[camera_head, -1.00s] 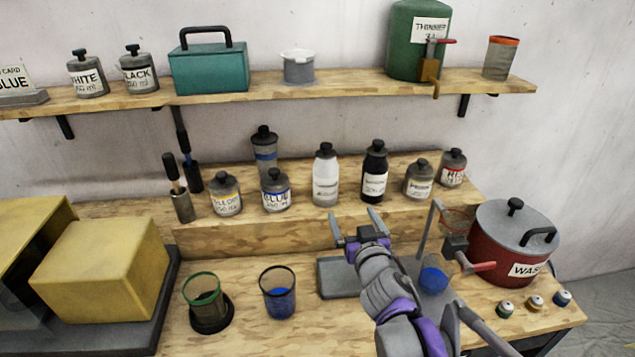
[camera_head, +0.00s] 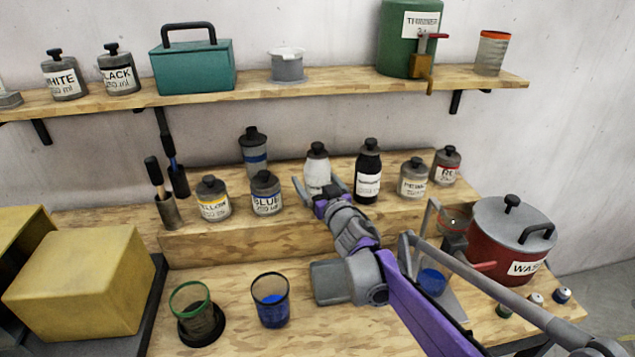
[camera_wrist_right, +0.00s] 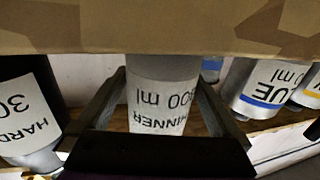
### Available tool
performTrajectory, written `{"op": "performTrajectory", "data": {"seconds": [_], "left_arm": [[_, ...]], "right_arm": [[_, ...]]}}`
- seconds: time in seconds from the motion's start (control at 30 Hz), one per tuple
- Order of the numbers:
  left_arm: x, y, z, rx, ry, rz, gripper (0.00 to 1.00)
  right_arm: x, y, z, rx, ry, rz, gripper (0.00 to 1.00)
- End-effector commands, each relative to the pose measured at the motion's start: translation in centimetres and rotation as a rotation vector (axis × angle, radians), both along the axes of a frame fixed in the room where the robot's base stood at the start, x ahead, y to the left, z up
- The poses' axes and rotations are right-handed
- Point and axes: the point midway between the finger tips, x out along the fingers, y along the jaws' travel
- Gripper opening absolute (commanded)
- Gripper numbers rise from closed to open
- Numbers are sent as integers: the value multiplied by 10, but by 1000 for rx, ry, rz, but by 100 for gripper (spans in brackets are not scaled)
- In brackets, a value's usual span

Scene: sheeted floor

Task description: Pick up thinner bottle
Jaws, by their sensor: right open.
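The thinner bottle (camera_head: 317,172) is white with a dark cap and stands upright on the raised wooden step, between the blue pot and the dark hardener bottle (camera_head: 368,175). My right gripper (camera_head: 319,189) is at the bottle, low on its body, with its fingers spread. In the right wrist view, which is upside down, the bottle (camera_wrist_right: 160,97) with its THINNER label stands between the two open fingers. A gap shows on at least part of each side, and I cannot tell whether either finger touches it. My left gripper is not in view.
The blue pot (camera_head: 265,195) and yellow pot (camera_head: 213,202) stand left of the bottle, with a taller blue-banded container (camera_head: 254,152) behind. A metal-grey pot (camera_head: 413,178) stands right of the hardener. The shelf (camera_head: 300,91) runs above. A red waste pot (camera_head: 500,245) is at right.

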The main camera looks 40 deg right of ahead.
Motion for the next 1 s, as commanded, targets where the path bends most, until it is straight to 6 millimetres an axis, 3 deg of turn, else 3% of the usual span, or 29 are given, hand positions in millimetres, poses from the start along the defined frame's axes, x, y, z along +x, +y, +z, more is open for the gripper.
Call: {"op": "performTrajectory", "data": {"seconds": [0.13, 0.37, 0.9, 1.0], "left_arm": [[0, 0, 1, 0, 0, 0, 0], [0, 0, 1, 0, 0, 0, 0], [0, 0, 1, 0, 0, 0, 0], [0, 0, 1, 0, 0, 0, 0]], "right_arm": [[12, -4, 0, 0, 0, -1, 100], [13, -4, 0, 0, 0, -1, 100], [12, -4, 0, 0, 0, -1, 3], [12, -4, 0, 0, 0, 0, 0]]}}
